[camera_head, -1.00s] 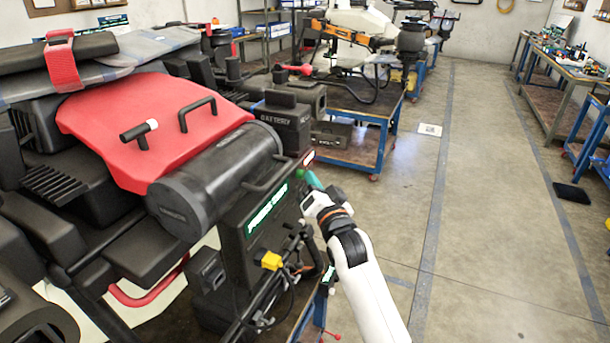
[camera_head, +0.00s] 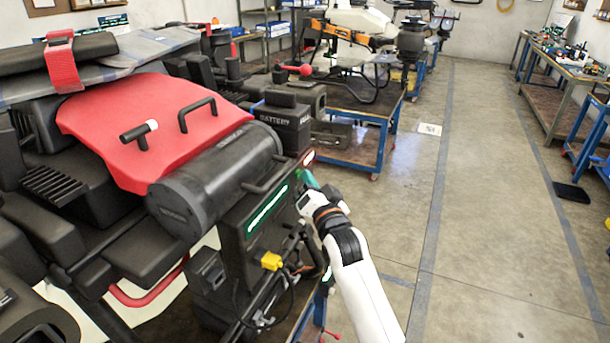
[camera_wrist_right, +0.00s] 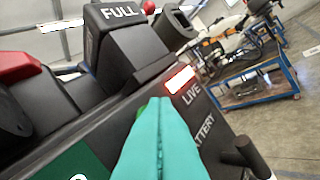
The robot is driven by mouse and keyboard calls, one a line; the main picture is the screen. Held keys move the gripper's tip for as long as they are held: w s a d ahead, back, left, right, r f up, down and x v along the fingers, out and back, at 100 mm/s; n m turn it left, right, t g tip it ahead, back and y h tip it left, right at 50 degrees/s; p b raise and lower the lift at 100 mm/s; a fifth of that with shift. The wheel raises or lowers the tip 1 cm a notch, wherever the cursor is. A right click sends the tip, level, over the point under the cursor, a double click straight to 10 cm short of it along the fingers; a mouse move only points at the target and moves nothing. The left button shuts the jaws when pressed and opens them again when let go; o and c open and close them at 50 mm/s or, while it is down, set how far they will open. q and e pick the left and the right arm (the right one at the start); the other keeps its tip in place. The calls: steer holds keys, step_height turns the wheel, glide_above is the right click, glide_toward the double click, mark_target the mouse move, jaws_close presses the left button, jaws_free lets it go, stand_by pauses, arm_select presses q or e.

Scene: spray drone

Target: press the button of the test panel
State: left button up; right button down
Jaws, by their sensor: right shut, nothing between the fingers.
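The test panel (camera_head: 238,228) is a dark box at the front of the drone rig, with a bright green label strip (camera_head: 267,211) on its face. My right gripper (camera_head: 307,179) has teal fingers and is at the panel's upper right corner. In the right wrist view the teal fingers (camera_wrist_right: 160,105) are shut together, with their tips over the panel face (camera_wrist_right: 205,112), just below a lit red-white lamp (camera_wrist_right: 180,79) marked LIVE. A bit of green, possibly the button (camera_wrist_right: 141,109), shows left of the tips; the fingers hide the rest. I cannot tell whether they touch it. My left gripper is out of view.
A black cylinder (camera_head: 215,178) and a red cover (camera_head: 140,120) lie behind the panel. A yellow connector (camera_head: 271,261) and cables hang at its front. A blue-framed cart (camera_head: 360,158) stands beyond. The floor (camera_head: 490,230) to the right is open.

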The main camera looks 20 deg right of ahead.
stand_by(0.4)
steer(key=shift+s+d, duration=0.1)
steer(key=shift+s, duration=0.05)
steer(key=shift+s+d+p, duration=0.15)
steer(key=shift+p, duration=0.15)
steer(key=s+d+p, duration=0.2)
steer(key=s+d, duration=0.2)
steer(key=shift+s, duration=0.25)
stand_by(0.8)
